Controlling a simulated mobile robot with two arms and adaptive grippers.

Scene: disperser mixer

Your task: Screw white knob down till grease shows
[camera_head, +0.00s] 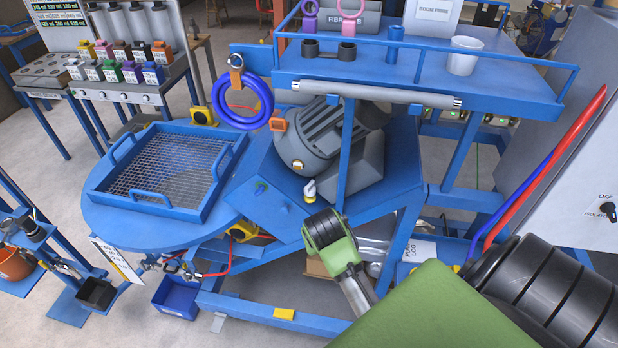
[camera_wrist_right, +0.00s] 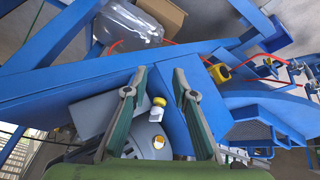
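The small white knob (camera_head: 310,187) sits on a yellow fitting at the front of the blue machine frame, below the grey motor (camera_head: 330,138). In the right wrist view the white knob (camera_wrist_right: 155,115) and its yellow part show in the gap between my right gripper's fingers (camera_wrist_right: 160,84). These fingers are open, apart from each other, with nothing held. I cannot tell how far the knob lies beyond them. In the head view my right arm's green and black links come in from the lower right; its fingertips are not discernible. No grease can be made out. My left gripper is not in view.
A blue upper shelf (camera_head: 405,73) with a white cup (camera_head: 465,55) overhangs the motor. Blue rings (camera_head: 266,107) hang at its left. A mesh tray (camera_head: 172,202) stands on the round blue table. A blue post rises just right of the knob. Red and blue hoses run at the right.

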